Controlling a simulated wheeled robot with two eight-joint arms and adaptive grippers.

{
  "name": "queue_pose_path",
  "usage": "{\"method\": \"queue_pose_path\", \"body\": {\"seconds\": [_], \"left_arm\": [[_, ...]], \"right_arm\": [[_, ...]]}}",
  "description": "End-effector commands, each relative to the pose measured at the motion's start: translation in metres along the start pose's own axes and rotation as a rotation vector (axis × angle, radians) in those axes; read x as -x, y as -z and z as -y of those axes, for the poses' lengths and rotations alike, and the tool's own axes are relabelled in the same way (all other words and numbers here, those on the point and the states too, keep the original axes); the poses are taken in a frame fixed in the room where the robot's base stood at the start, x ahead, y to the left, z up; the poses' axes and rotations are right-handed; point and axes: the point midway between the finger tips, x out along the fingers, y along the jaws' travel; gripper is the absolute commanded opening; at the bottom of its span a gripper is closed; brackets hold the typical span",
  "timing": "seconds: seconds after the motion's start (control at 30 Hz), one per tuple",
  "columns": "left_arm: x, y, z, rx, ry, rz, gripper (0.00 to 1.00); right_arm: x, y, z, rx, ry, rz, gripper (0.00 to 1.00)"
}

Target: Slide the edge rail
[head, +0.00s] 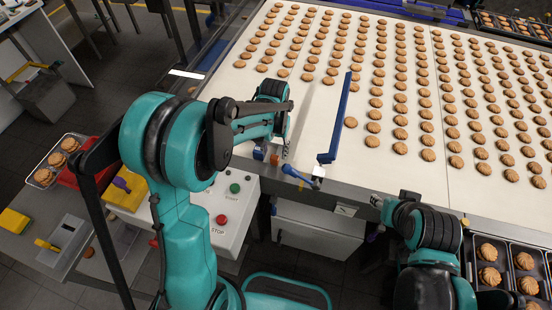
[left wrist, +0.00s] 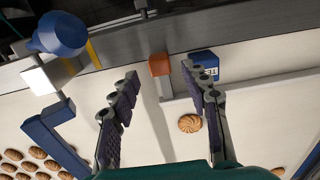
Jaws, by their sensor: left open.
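A long blue rail (head: 337,125) lies across the pale belt near its front edge, with a blue knob (head: 295,173) on a white block at its near end. The left wrist view shows the rail (left wrist: 50,140) and the knob (left wrist: 62,32) to the left of the fingers. My left gripper (head: 284,146) is open and empty over the belt's front edge, to the left of the rail and apart from it. In the left wrist view its fingers (left wrist: 160,80) are spread. My right gripper (head: 378,203) is small and partly hidden at the front edge.
An orange block (left wrist: 160,65) and a blue labelled block (left wrist: 203,62) sit on the belt's edge near my left fingers. One biscuit (left wrist: 190,123) lies below the fingers. Rows of biscuits cover the belt to the right. A control box (head: 225,200) stands below; trays (head: 505,252) stand at right.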

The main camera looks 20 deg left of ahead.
Motion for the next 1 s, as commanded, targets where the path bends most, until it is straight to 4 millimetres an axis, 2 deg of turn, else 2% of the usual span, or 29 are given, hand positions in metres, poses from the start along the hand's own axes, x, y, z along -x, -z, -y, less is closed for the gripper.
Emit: {"method": "queue_pose_path", "body": {"seconds": [0.1,0.3,0.63,0.67,0.8,0.83,1.0], "left_arm": [[-0.023,0.0,0.0,0.0,0.0,-0.001,0.47],[-0.045,0.0,0.0,0.0,0.0,-0.001,0.47],[-0.048,0.0,0.0,0.0,0.0,-0.001,0.47],[-0.048,0.0,0.0,0.0,0.0,-0.001,0.41],[-0.048,0.0,0.0,0.0,0.0,-0.001,0.04],[-0.048,0.0,0.0,0.0,0.0,-0.001,0.0],[-0.048,-0.001,0.0,0.0,0.0,-0.001,0.0]], "right_arm": [[-0.006,-0.004,0.0,0.0,0.0,0.0,0.41],[-0.009,-0.007,0.0,0.0,0.0,0.0,0.41],[-0.009,-0.007,0.0,0.0,0.0,0.0,0.41],[-0.009,-0.007,0.0,0.0,0.0,0.0,0.41],[-0.009,-0.007,0.0,0.0,0.0,0.0,0.41],[-0.009,-0.007,0.0,0.0,0.0,0.0,0.41],[-0.01,-0.007,0.0,0.0,0.0,0.0,0.41]]}}
